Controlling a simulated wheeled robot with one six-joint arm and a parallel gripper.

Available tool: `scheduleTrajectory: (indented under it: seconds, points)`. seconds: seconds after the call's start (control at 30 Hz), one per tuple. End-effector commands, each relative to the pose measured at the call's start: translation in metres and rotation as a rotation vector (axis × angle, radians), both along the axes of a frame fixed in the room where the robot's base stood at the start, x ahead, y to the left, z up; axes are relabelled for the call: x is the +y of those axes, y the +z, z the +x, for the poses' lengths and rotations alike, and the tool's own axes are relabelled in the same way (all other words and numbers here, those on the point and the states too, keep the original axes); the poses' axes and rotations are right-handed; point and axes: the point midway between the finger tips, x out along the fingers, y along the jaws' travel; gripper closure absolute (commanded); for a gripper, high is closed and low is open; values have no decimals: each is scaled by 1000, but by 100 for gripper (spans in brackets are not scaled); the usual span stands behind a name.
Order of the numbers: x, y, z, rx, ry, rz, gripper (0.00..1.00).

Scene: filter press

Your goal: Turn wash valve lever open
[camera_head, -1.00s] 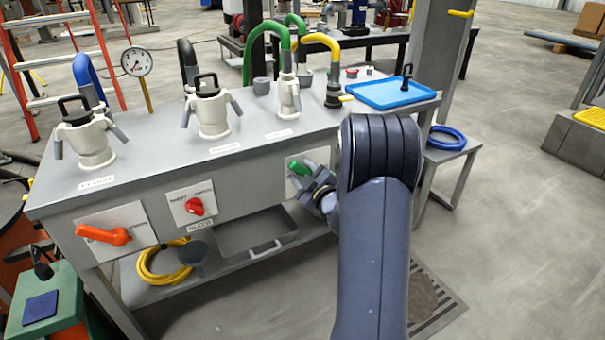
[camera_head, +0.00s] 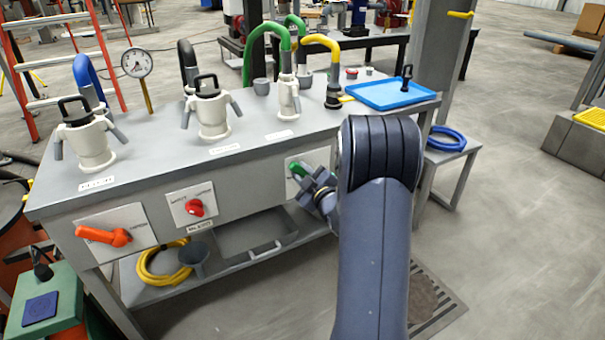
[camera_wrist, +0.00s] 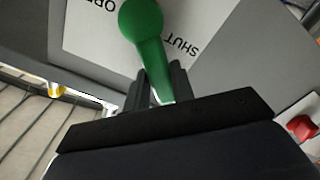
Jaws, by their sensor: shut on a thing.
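The green wash valve lever (camera_head: 297,169) sits on a white plate (camera_head: 292,184) on the front panel of the grey bench. In the wrist view the lever (camera_wrist: 147,38) has its round hub at the top, and its arm runs down between my gripper's fingers. The plate (camera_wrist: 85,38) reads "OPEN" at left, partly cut off, and "SHUT" at right. The lever's arm lies between the two words. My gripper (camera_head: 314,178) is shut on the lever's arm; it also shows in the wrist view (camera_wrist: 160,88).
An orange lever (camera_head: 118,237) and a red knob (camera_head: 195,207) are on the same panel to the left. White valve bodies (camera_head: 211,114) and a blue tray (camera_head: 378,93) stand on the bench top (camera_head: 160,140). A side stand (camera_head: 440,160) holds a blue hose coil.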

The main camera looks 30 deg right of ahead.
Motion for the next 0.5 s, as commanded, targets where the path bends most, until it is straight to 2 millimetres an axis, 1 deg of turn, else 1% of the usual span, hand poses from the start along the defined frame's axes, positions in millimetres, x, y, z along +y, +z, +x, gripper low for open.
scheduleTrajectory:
  seconds: [0.27,0.5]
  points:
    - [-3,3,0,3,-1,63,100]
    - [-10,10,1,8,1,226,100]
